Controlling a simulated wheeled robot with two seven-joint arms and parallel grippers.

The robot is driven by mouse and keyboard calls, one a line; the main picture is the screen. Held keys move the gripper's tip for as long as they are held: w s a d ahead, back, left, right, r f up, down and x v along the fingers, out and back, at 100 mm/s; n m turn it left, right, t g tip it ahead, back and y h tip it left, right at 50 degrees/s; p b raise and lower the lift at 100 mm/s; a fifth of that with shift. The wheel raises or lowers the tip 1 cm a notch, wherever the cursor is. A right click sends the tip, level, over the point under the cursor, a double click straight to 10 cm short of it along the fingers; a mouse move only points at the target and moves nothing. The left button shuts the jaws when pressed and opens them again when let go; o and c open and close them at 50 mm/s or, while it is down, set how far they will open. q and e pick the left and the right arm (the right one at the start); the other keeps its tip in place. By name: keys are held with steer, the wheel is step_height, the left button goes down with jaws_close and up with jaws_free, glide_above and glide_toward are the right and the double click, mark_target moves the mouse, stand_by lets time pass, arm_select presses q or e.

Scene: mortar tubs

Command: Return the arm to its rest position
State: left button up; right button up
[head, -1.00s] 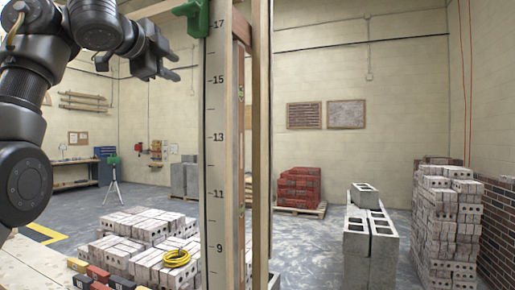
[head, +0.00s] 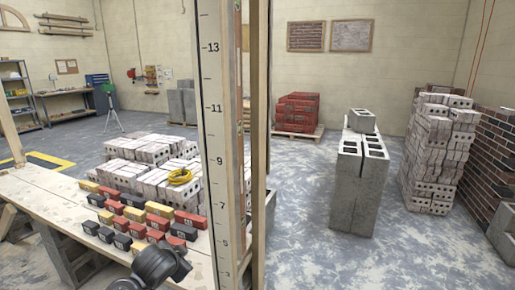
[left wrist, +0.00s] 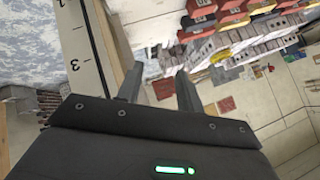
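My left arm shows only as a dark link at the bottom of the head view, in front of the plank bench (head: 60,220) and the measuring pole (head: 210,130). My left gripper shows in the left wrist view (left wrist: 158,82). Its two dark fingers stand apart with nothing visible between them, so it is open and empty. The numbered pole also shows in the left wrist view (left wrist: 78,50), left of the fingers. My right gripper is in neither view.
Several small red, yellow and black numbered blocks (head: 125,225) lie on the bench close to the arm. Pale brick stacks (head: 150,160) with a yellow coil (head: 179,177) stand behind. Grey concrete blocks (head: 358,185) stand right of the pole, with open floor (head: 300,240) before them.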

arm_select(q)
steer(key=s+f+n+g, duration=0.1)
steer(key=s+f, duration=0.5)
steer(key=s, duration=0.3)
steer(key=s+f+n+g, duration=0.2)
steer(key=s+f, duration=0.4)
steer(key=s, duration=0.3)
steer(key=s+a+f+n+g, duration=0.1)
steer(key=s+f+n+g, duration=0.2)
steer(key=s, duration=2)
step_height(320, 180, down, 27)
steer(key=g, duration=0.1)
steer(key=s+a+f+g, duration=0.1)
steer(key=s+a+f, duration=0.2)
steer(key=s+f, duration=1.2)
steer(key=shift+s+g, duration=0.3)
steer(key=shift+s, duration=0.7)
steer(key=shift+a, duration=0.1)
